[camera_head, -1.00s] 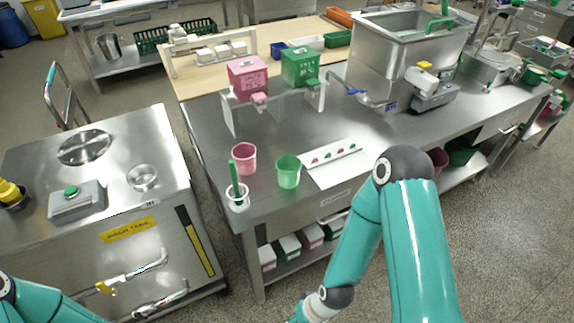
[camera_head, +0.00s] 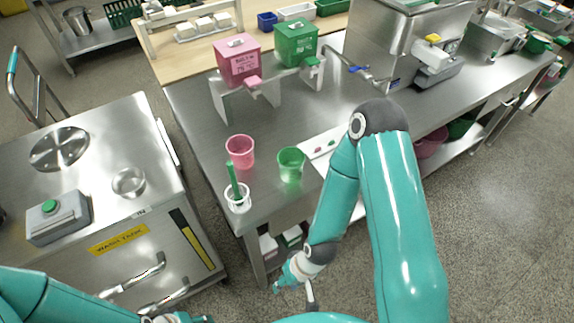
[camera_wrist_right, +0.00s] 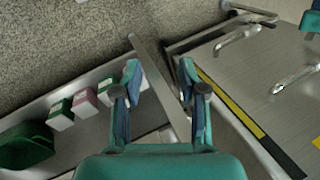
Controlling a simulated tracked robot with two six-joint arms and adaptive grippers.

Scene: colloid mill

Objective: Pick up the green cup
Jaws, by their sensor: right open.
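The green cup (camera_head: 290,164) stands upright on the steel table (camera_head: 207,142) near its front edge, to the right of a pink cup (camera_head: 240,151). My right gripper (camera_head: 291,284) is in front of the table and below the cup in the head view, apart from it. In the right wrist view its two fingers (camera_wrist_right: 159,85) are spread with nothing between them; the green cup does not show there. My left arm comes in at the bottom left of the head view; its gripper's fingers cannot be made out.
A white cup (camera_head: 237,200) with a green-handled tool stands left of the green cup. A white sheet (camera_head: 318,143) lies to the right, partly behind my right arm. Pink (camera_head: 238,60) and green (camera_head: 296,43) boxes sit behind. The wash tank (camera_head: 112,195) stands left across a gap.

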